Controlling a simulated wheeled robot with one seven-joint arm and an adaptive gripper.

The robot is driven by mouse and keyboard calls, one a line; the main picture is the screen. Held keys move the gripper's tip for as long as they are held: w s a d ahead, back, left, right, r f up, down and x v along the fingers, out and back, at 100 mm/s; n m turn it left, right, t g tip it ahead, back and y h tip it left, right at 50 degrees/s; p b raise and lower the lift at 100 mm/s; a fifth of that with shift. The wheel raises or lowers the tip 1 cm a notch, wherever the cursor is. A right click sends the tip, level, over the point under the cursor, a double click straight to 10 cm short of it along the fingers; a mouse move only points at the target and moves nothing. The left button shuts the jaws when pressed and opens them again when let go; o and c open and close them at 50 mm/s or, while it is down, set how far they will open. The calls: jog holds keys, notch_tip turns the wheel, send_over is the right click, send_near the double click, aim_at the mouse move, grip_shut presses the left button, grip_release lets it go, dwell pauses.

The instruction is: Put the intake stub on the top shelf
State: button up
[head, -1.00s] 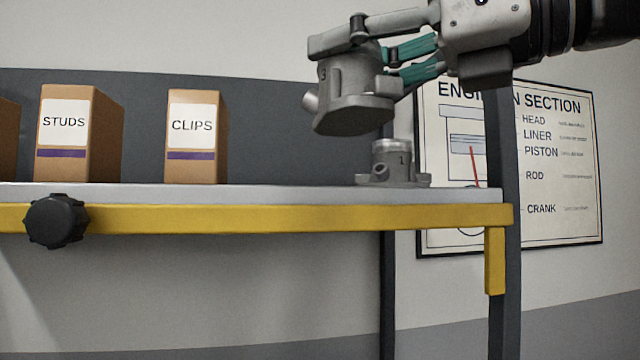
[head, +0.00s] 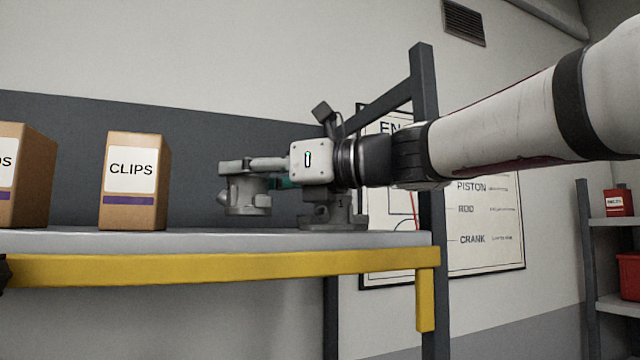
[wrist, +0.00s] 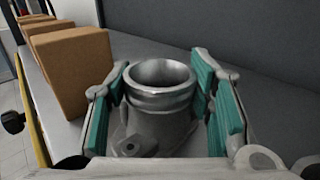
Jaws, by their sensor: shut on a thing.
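My gripper (head: 268,182) is shut on a grey metal intake stub (head: 245,194). The stub is upright, with its underside appearing slightly above the grey shelf top (head: 210,241), between the CLIPS box and another stub. In the wrist view, the held stub (wrist: 160,95) shows its round open mouth between my teal finger pads. The shelf has a yellow front rail (head: 220,270).
A cardboard CLIPS box (head: 131,185) stands left of the held stub, with another box (head: 25,180) further left. A dark post (head: 424,100) rises at the shelf's right end, close to my arm. Shelf surface is clear between the CLIPS box and stub 1.

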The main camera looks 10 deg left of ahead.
jog(key=shift+f, duration=0.9)
jog(key=shift+f, duration=0.1)
jog(key=o, duration=1.6)
jog(key=shift+f, duration=0.1)
jog(key=shift+c, duration=0.2)
jog(key=shift+d, duration=0.3)
jog(key=b+v, duration=0.2)
jog(key=v, duration=0.9)
jog(key=shift+s+d, duration=0.2)
jog(key=shift+d, duration=0.05)
